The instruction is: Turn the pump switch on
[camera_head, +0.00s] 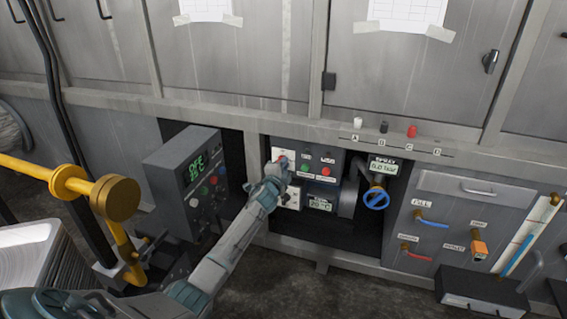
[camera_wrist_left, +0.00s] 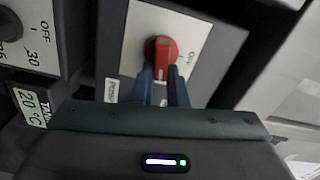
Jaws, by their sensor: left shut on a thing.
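The pump switch is a red rotary knob (camera_wrist_left: 162,50) on a white plate (camera_wrist_left: 192,28), with a partly readable "PUMP" label (camera_wrist_left: 111,90) beside it in the left wrist view. My left gripper (camera_wrist_left: 162,76) is shut on the red knob, one dark blue finger on each side of it. In the head view my left gripper (camera_head: 279,165) reaches the white plate at the left of the grey control panel (camera_head: 330,157), and the fingers hide most of the knob. I cannot tell for certain which mark the knob points at. My right gripper is not in view.
A black dial (camera_wrist_left: 15,22) marked OFF and 30 and a "20 °C" display (camera_wrist_left: 31,102) are near the knob. A grey control box (camera_head: 170,170) stands left of my arm. A blue valve wheel (camera_head: 376,199) is to the right, and a yellow pipe (camera_head: 72,183) at far left.

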